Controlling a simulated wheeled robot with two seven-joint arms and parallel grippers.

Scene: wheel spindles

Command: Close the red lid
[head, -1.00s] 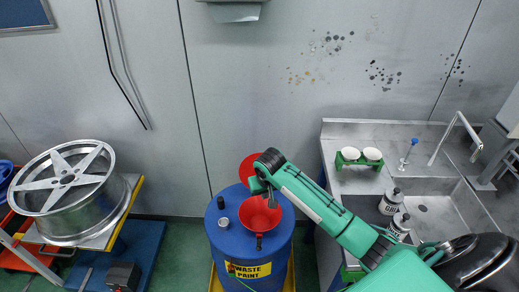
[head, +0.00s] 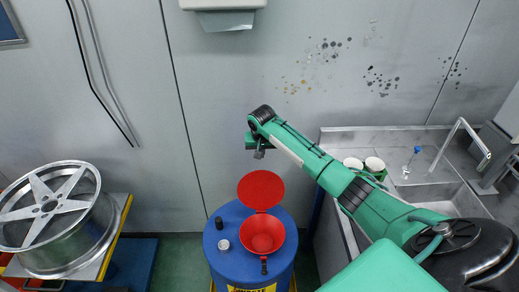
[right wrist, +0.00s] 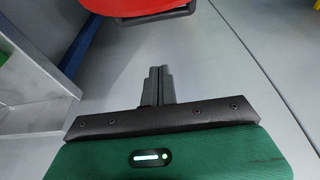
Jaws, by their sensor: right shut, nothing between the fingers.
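The round red lid (head: 261,188) stands open, raised at the back of the red funnel (head: 262,236) on top of the blue waste paint drum (head: 230,262). The funnel's mouth is uncovered. My right gripper (head: 258,152) is above the lid in the head view, apart from it, in front of the grey wall. In the right wrist view its fingers (right wrist: 158,80) are pressed together and empty. A red edge at the top of that view (right wrist: 140,22) appears to be the lid. My left gripper is not in view.
A small black cap (head: 219,223) and a grey cap (head: 223,245) sit on the drum top. A steel sink bench (head: 400,140) stands at the right. A wheel rim (head: 50,215) rests on a cart at the left. The wall is close behind the drum.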

